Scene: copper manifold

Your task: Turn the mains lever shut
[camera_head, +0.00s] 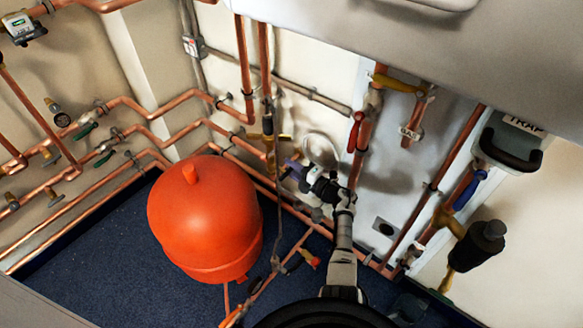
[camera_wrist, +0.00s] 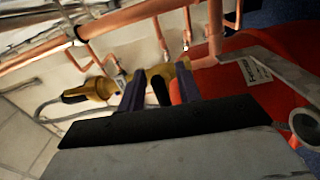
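My gripper (camera_head: 290,168) is in the middle of the head view, beside the copper pipes and just right of the red vessel. In the wrist view its two dark purple fingers (camera_wrist: 160,90) are apart. A short black lever (camera_wrist: 161,88) shows in the gap between them, with a brass valve body (camera_wrist: 158,73) behind it. I cannot tell whether the fingers touch it. In the head view a brass valve (camera_head: 268,140) on a vertical pipe is close to the fingertips. No label shows which lever is the mains one.
The red vessel (camera_head: 205,215) stands left of my gripper and shows in the wrist view (camera_wrist: 225,80). A red-handled valve (camera_head: 355,132), a yellow lever (camera_head: 396,82) and a blue lever (camera_head: 470,190) are to the right. Copper pipes line the walls. The blue floor (camera_head: 120,260) is clear at left.

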